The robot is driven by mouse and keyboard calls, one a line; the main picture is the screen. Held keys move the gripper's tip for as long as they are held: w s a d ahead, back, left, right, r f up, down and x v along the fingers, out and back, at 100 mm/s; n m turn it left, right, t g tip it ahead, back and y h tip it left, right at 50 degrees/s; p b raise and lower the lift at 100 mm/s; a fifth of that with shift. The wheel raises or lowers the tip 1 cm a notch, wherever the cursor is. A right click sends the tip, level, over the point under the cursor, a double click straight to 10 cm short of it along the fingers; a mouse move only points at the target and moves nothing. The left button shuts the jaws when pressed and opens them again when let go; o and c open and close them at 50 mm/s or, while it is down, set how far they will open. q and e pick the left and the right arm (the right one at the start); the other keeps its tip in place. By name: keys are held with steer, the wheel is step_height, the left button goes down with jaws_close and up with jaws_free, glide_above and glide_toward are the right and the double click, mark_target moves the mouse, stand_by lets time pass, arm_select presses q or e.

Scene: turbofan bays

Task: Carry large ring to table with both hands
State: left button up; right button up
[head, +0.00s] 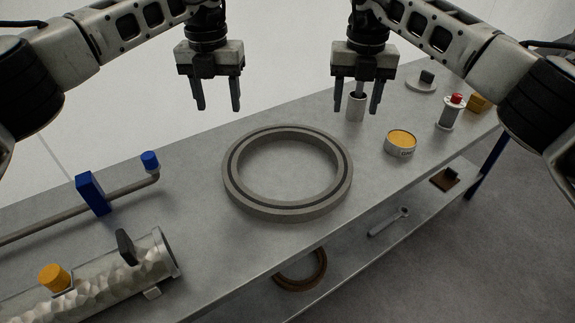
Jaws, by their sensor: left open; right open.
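The large ring (245,196) is grey with a dark groove around its top face. It lies flat on the grey metal table (200,178), near the front edge. My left gripper (217,108) is open and empty, fingers pointing down, above and beyond the ring's far left side. My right gripper (360,110) is open, fingers pointing down, beyond the ring's far right side. A small grey cylinder (356,107) shows between the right fingers; I cannot tell that they touch it. Neither gripper touches the ring.
An orange-filled tin (401,142), a red-topped part (450,111) and a yellow block (479,102) stand at right. A pipe with blue fittings (93,194) and a metal cylinder (130,267) lie at left. A lower shelf holds a brown ring (303,281) and a wrench (388,222).

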mark_target(230, 163)
arm_select(q)
step_height(230, 163, down, 16)
steer(key=shift+d+f, duration=0.1)
arm_select(e)
step_height(230, 163, down, 16)
arm_select(q)
jaws_close()
arm_select(e)
jaws_close()
arm_select(q)
steer(key=shift+r, duration=0.2)
arm_select(e)
steer(key=shift+r, duration=0.15)
